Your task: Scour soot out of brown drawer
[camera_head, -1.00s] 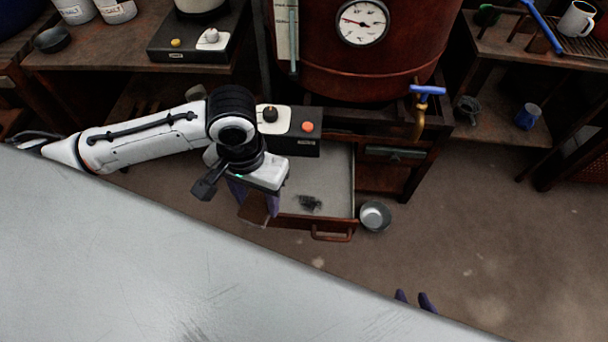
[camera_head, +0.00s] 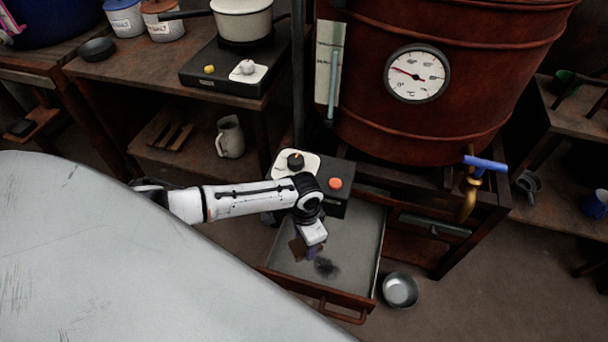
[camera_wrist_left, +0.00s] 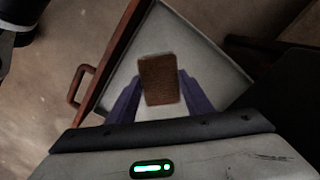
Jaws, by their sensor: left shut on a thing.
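The brown drawer (camera_head: 360,240) stands pulled out below the vat, with a pale grey floor and a handle on its front. A dark soot patch (camera_head: 327,267) lies on its floor towards the front. My left gripper (camera_head: 308,252) is over the drawer, shut on a brown scouring pad (camera_head: 297,248), just left of the soot. In the left wrist view the pad (camera_wrist_left: 160,80) sits between the purple fingers, with the drawer (camera_wrist_left: 198,48) behind it. I cannot tell whether the pad touches the drawer floor. The soot does not show there. My right gripper is out of view.
A red-brown vat (camera_head: 420,110) with a gauge and a blue-handled tap (camera_head: 470,185) stands behind the drawer. A black box with an orange button (camera_head: 335,183) overhangs its back. A metal bowl (camera_head: 400,290) is on the floor at its right. A pale grey surface (camera_head: 120,250) fills the lower left.

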